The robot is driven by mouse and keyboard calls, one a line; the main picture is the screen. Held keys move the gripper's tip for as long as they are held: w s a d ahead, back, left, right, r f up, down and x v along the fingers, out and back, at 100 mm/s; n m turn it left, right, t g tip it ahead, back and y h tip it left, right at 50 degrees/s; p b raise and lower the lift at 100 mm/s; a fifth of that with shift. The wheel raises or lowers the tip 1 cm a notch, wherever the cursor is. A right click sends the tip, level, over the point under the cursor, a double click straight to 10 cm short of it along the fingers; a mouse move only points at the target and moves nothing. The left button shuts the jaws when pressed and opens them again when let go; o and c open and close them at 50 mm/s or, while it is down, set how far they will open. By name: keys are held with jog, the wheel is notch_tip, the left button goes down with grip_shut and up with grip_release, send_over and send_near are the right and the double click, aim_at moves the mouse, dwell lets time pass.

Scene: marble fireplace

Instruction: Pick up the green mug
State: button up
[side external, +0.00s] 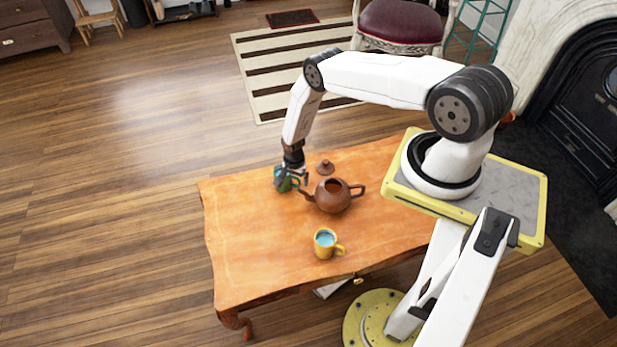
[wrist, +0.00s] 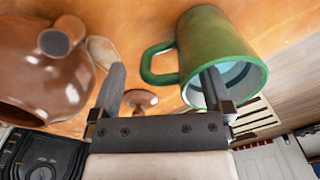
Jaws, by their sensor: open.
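The green mug (side external: 281,184) stands near the far left part of the wooden table, beside the brown teapot. In the wrist view the green mug (wrist: 205,45) has its handle toward the left and its mouth toward me, with a pale blue inside. My gripper (side external: 292,174) is down at the mug and partly covers it. In the wrist view my gripper (wrist: 163,70) is open. Its right finger overlaps the mug's mouth, and its left finger is left of the handle. I cannot tell whether either finger touches the mug.
The brown teapot (side external: 332,197) is close on the right of the mug, with its spout toward the mug. Its lid (side external: 325,167) lies behind it. A yellow mug (side external: 325,242) stands nearer the front. The table's left front (side external: 250,235) is clear.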

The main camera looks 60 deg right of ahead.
dwell(0.4)
grip_shut()
jog(key=shift+w+r, duration=0.1)
jog(key=shift+r, duration=0.15)
jog(key=shift+r, duration=1.15)
jog(key=shift+s+r, duration=0.35)
jog(key=shift+r, duration=0.3)
jog(key=s+a+r, duration=0.2)
jog(key=s+r, duration=0.2)
jog(key=s, duration=0.2)
jog(key=s+a+r, duration=0.2)
jog(key=s+r, duration=0.3)
jog(key=s, duration=0.1)
jog(key=shift+s+a, duration=0.25)
jog(key=shift+s, duration=0.1)
